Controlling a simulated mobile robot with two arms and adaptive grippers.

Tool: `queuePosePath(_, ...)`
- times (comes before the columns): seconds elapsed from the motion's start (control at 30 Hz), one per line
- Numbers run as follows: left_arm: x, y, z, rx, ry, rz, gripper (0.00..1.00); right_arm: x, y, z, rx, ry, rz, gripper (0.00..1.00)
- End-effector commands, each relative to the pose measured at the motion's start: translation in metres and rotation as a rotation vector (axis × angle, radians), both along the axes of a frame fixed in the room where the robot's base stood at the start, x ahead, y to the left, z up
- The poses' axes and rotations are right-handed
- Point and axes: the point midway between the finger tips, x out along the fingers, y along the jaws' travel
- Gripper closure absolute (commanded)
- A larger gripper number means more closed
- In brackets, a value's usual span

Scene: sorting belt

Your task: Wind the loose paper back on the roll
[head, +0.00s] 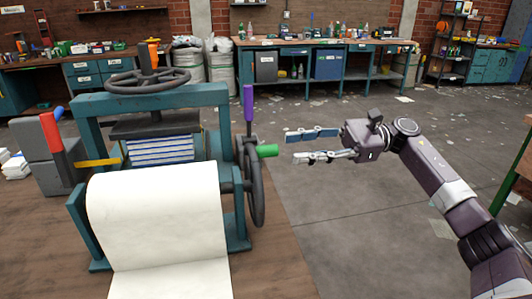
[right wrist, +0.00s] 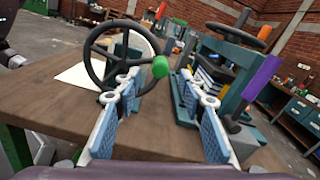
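A white paper roll (head: 155,205) sits at the front of a teal press (head: 88,112). Its loose paper (head: 170,281) runs down toward the bottom edge of the head view. A dark crank wheel (head: 255,190) with a green handle (head: 267,151) stands on the press's right side. In the right wrist view the wheel (right wrist: 91,60) and green handle (right wrist: 160,67) are ahead. My right gripper (head: 291,147) is open and empty, just right of the green handle and apart from it in the head view. My left gripper is not in view.
A purple-handled lever (head: 248,103) rises close behind the green handle. A dark handwheel (head: 147,80) tops the press, and a red lever (head: 52,132) is at left. The press stands on a wooden table (head: 265,262). Open floor (head: 340,220) lies right of it.

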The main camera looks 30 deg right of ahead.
Motion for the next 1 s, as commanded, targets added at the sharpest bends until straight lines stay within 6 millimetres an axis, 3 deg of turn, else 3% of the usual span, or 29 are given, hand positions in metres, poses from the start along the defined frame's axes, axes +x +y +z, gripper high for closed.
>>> queuePosePath(0.33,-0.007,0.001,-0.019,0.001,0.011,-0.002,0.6,0.014,0.052,0.001,0.006,0.005,0.0,0.63)
queuePosePath(0.73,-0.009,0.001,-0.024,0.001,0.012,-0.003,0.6,0.017,0.062,0.0,0.005,0.006,-0.002,0.63)
queuePosePath(1.0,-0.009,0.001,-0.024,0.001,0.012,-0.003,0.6,0.017,0.062,0.0,0.006,0.006,-0.002,0.91)
